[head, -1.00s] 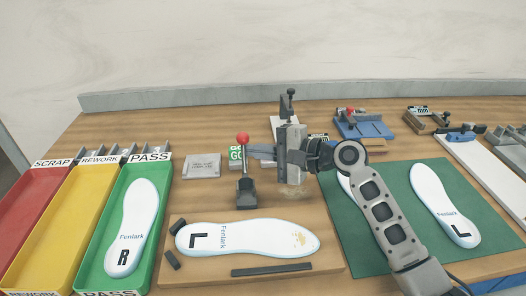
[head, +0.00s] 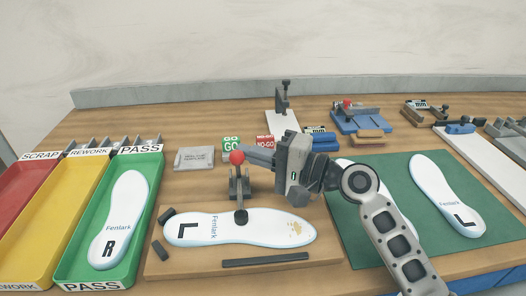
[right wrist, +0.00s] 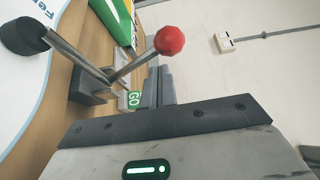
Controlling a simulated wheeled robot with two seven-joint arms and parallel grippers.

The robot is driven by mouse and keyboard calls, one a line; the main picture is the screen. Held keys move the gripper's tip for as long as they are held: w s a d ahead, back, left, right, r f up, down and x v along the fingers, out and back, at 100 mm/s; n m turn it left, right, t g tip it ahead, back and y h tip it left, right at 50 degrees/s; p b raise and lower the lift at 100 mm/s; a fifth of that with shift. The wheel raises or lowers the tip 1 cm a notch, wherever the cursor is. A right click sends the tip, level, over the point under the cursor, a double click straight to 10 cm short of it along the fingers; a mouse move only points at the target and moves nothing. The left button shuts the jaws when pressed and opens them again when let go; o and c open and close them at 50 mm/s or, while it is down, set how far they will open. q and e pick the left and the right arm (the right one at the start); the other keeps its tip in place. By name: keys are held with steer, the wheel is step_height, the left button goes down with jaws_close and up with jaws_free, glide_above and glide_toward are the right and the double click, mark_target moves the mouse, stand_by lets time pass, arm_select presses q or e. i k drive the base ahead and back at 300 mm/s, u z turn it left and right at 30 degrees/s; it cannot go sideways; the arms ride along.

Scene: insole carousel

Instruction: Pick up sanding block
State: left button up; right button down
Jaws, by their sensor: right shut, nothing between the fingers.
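A low tan-brown block (head: 367,137), possibly the sanding block, lies at the back right of the bench in the head view, in front of a blue fixture (head: 360,120). My right gripper (head: 252,155) is shut and empty beside the red ball (head: 237,157) of a toggle clamp, left of and nearer than that block. The ball also shows in the right wrist view (right wrist: 169,41). The clamp's dark pad (head: 240,217) rests on a white left insole (head: 275,228) on a wooden board (head: 200,270). My left gripper is not in view.
Red, yellow and green trays (head: 152,195) stand at left, the green one holding an R insole (head: 121,220). A green mat (head: 435,245) with insoles lies at right. Green GO (head: 231,144) and red NO-GO (head: 265,141) blocks stand behind the clamp.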

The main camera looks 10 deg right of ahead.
mark_target(323, 142)
steer(key=k, duration=1)
